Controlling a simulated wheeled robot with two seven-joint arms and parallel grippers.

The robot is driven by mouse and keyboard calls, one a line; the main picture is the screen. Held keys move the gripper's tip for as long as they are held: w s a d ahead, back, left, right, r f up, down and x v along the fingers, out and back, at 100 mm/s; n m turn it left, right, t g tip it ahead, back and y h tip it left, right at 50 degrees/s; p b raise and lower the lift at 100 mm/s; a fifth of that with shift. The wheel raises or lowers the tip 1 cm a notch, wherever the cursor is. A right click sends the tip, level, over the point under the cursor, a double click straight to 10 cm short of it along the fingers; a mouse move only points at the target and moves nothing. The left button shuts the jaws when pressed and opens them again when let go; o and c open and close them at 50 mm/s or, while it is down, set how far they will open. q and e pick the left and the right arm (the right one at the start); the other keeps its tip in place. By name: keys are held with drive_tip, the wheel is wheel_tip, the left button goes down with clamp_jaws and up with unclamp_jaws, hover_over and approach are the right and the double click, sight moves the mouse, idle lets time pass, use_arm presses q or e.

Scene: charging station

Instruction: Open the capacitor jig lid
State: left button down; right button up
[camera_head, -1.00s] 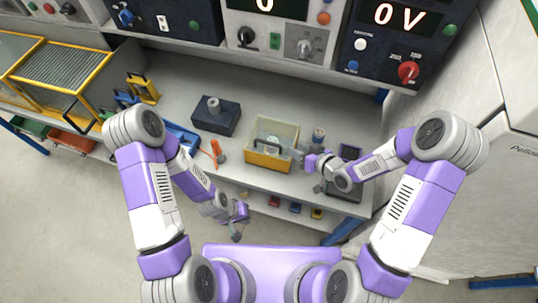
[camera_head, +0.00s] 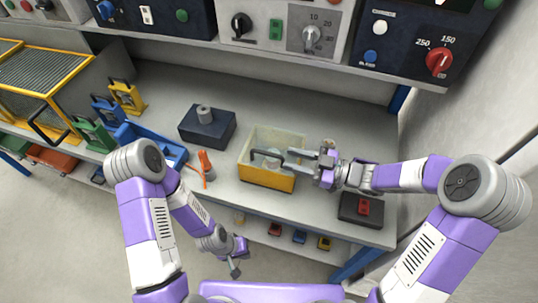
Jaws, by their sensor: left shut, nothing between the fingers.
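The capacitor jig appears to be the box with pale see-through walls and a yellow front (camera_head: 266,177) on the bench. A dark handle-like bar (camera_head: 268,160) shows above its front. My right gripper (camera_head: 297,160) reaches in from the right, with its fingers over the right part of the box beside the bar. Whether they touch or enclose the bar is too small to tell. The lid's edges are not distinct, and the fingers hide part of the box top. My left gripper (camera_head: 236,267) is shut and empty, low in front of the bench edge.
A dark blue block with a grey cylinder (camera_head: 207,128) stands left of the box. A dark pad with a red part (camera_head: 362,209) is at the right. Instrument panels (camera_head: 290,25) overhang the back.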

sight(253, 150)
drive_tip(key=b+x, duration=0.1)
drive_tip(key=x, duration=0.6)
drive_tip(key=shift+a, duration=0.25)
clamp_jaws()
